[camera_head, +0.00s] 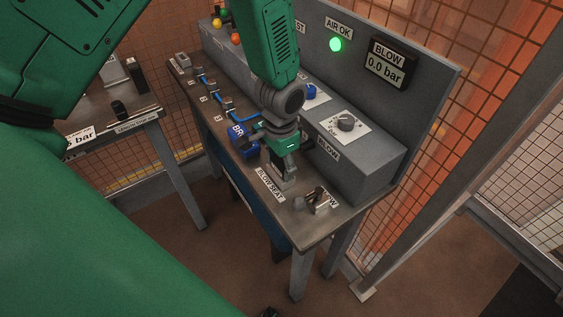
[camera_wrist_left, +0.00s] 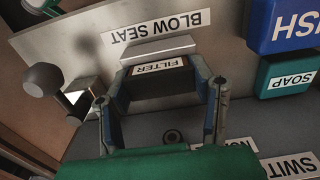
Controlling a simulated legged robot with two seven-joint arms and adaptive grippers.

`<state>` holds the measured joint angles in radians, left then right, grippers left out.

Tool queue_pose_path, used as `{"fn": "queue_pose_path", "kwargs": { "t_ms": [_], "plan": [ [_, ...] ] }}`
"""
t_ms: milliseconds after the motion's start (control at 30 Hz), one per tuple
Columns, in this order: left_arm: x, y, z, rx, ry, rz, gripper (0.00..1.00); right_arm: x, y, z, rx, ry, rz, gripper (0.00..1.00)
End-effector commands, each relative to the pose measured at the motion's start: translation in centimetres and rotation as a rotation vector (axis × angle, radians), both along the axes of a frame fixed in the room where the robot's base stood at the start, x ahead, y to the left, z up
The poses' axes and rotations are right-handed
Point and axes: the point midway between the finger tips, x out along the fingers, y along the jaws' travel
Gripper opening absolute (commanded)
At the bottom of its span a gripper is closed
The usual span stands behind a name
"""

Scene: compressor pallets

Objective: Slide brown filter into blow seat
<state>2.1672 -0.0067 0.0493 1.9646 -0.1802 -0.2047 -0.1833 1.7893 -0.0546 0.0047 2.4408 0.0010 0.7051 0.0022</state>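My left gripper (camera_head: 281,170) points down over the blow seat (camera_head: 284,186) near the front end of the grey bench. In the left wrist view, the two fingers of this gripper (camera_wrist_left: 159,80) stand at opposite sides of the dark brown filter (camera_wrist_left: 158,90), labelled FILTER, and appear closed on it. The pale metal blow seat (camera_wrist_left: 160,48) is right against the filter's far edge, beside its BLOW SEAT label. How deep the filter sits in the seat cannot be told. In the head view the gripper hides most of the filter. My right gripper is not in view.
A lever valve (camera_head: 317,200) stands right of the seat. A blue block (camera_head: 243,139) and cabled fittings lie left. Behind is a grey box with a BLOW knob (camera_head: 346,123); the gauge (camera_head: 389,64) reads 0.0 bar. A green AIR OK lamp (camera_head: 335,45) is lit.

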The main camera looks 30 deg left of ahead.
Motion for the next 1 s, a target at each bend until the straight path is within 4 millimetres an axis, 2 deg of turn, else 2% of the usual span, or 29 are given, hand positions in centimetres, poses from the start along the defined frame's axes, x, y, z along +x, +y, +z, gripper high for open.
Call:
{"fn": "queue_pose_path", "kwargs": {
  "t_ms": [67,333,467,567,800,1000],
  "plan": [
    [0.0,0.0,0.0,0.000,0.000,0.000,0.72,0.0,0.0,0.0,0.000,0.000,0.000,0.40],
    [0.0,0.0,0.1,0.000,0.000,0.000,0.72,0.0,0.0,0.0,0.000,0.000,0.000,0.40],
    [0.1,0.0,0.8,0.000,-0.001,0.000,0.72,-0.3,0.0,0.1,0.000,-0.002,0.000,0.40],
    [0.2,0.0,2.3,-0.001,-0.004,0.000,0.72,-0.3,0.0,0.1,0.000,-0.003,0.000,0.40],
    [0.2,0.0,7.5,-0.001,-0.005,0.000,0.72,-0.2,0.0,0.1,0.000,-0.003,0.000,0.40],
    [0.2,0.0,10.7,-0.001,-0.002,0.000,0.72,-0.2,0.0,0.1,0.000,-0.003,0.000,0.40]
  ]
}}
